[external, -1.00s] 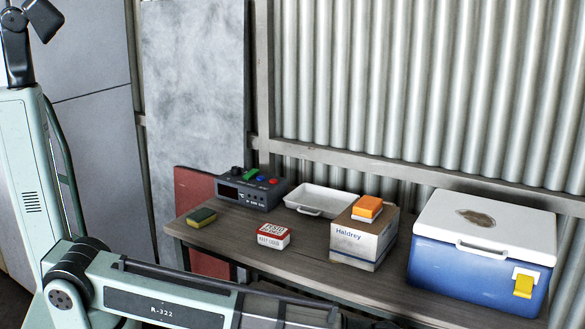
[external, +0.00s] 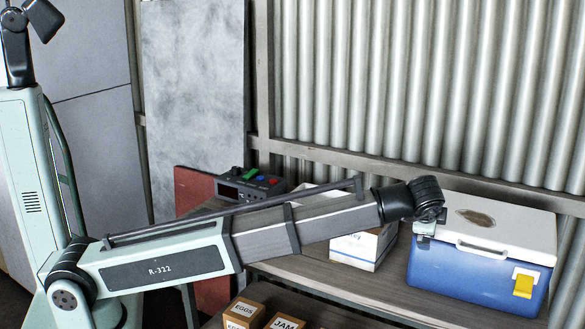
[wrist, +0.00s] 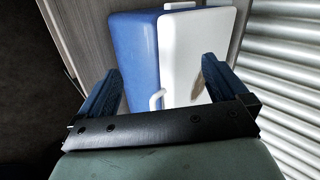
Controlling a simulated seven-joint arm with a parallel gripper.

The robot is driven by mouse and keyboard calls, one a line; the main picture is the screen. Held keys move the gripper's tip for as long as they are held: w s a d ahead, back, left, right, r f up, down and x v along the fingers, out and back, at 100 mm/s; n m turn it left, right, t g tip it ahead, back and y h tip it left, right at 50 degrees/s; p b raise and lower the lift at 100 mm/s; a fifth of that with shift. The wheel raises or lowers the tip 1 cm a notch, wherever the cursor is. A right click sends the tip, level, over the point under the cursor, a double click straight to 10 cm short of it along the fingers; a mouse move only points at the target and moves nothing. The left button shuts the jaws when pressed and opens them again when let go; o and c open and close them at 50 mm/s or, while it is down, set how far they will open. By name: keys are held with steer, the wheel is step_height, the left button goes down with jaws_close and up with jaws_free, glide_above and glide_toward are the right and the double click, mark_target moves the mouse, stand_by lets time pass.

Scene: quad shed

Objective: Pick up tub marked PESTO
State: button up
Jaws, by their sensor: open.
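The tub marked PESTO is not visible now; my arm covers the part of the bench (external: 310,268) where a red-and-white tub stood in the earlier external view. That tub's lettering is small, and seems to read PESTO. My gripper (external: 423,242) is at the left end of the blue-and-white cooler (external: 470,262) in the external view. In the wrist view my gripper (wrist: 161,66) is open, its two dark blue fingers wide apart with nothing between them. The cooler (wrist: 135,45) with its white lid lies beyond the fingers.
A white box (external: 365,247), a dark control box with coloured buttons (external: 250,186) and part of a white tray stand on the bench behind my arm. Cartons marked EGGS (external: 243,313) and JAM (external: 285,324) sit lower in front. Corrugated wall (external: 430,90) backs the bench.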

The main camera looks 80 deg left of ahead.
steer(key=s+a+g, duration=0.1)
steer(key=s+a, duration=0.2)
steer(key=a, duration=0.4)
steer(key=s+a+f+g+h, duration=0.1)
steer(key=s+a, duration=0.2)
steer(key=a, duration=0.5)
steer(key=s+a+f+g+h, duration=0.1)
steer(key=s+a+g, duration=0.1)
steer(key=s+a, duration=0.2)
steer(key=shift+s+a+f, duration=0.1)
steer(key=shift+a+f, duration=0.1)
steer(key=shift+a, duration=1.6)
steer(key=s+a+f+m+g+h, duration=0.1)
steer(key=s+a+f+h, duration=0.1)
steer(key=s+a, duration=0.7)
steer(key=s+a+f+g+h, duration=0.1)
steer(key=s+a+f+h, duration=0.15)
steer(key=s+a, duration=0.65)
steer(key=f, duration=0.5)
steer(key=s+d+f, duration=0.1)
steer(key=f, duration=0.1)
steer(key=shift+s+f, duration=0.1)
steer(key=shift+f, duration=0.15)
steer(key=shift+a+f, duration=0.15)
steer(key=shift+f, duration=1.15)
steer(key=shift+a+f, duration=0.1)
steer(key=shift+f, duration=1.2)
steer(key=c, duration=1.2)
